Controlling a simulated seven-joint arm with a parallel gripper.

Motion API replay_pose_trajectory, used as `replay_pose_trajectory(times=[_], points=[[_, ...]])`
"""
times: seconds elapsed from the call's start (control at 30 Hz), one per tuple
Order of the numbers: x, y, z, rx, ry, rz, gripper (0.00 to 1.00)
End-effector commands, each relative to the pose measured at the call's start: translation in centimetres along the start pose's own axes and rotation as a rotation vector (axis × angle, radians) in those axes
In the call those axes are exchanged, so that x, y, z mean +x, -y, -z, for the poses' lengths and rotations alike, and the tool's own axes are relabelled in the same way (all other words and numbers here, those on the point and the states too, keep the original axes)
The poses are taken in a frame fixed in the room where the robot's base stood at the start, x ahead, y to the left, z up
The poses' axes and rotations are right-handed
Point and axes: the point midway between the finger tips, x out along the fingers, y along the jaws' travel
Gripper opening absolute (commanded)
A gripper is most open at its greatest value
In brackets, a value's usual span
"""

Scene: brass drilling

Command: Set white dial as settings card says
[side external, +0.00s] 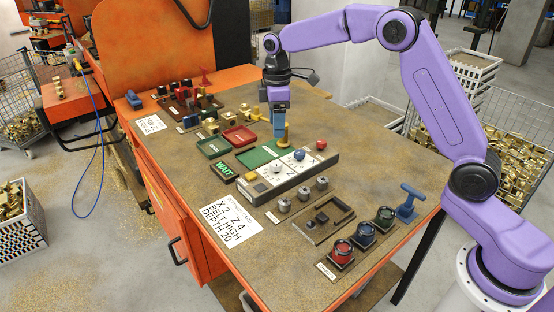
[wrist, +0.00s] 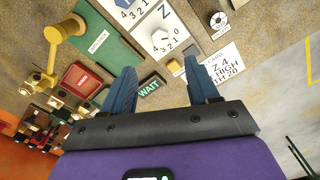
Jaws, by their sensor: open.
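The white dial (wrist: 160,38) sits on a white plate marked Z with numbers 0 to 4, on the dial panel. It also shows in the side view (side external: 277,168); its pointer setting is too small to tell. The settings card (side external: 229,222) lies at the table's front edge and reads X 2, Z 4, BELT HIGH, DEPTH 20; part of it shows in the wrist view (wrist: 222,68). My gripper (side external: 280,133) points down over the table behind the panel, apart from the dial. In the wrist view its blue fingers (wrist: 161,84) are spread with nothing between them.
A blue dial (side external: 299,155) and a red knob (side external: 321,145) stand along the same panel. A brass piece (side external: 285,143) stands upright on a green mat close to my fingers. A green WAIT sign (side external: 223,169), trays, metal knobs and coloured buttons surround the panel.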

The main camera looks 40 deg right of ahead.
Motion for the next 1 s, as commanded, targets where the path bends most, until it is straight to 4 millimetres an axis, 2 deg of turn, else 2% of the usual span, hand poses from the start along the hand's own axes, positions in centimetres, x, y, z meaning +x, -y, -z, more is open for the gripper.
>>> replay_pose_trajectory(times=[0.03, 0.4, 0.6, 0.8, 1.0], points=[[1.1, 0.1, -0.1, 0.001, 0.003, 0.003, 0.60], [8.0, 0.1, -0.1, 0.002, 0.003, 0.003, 0.60], [10.9, 0.0, -0.1, 0.002, 0.001, 0.001, 0.60], [12.2, 0.0, 0.0, 0.001, 0.000, 0.000, 0.60], [12.4, 0.0, 0.0, 0.001, -0.001, -0.001, 0.60]])
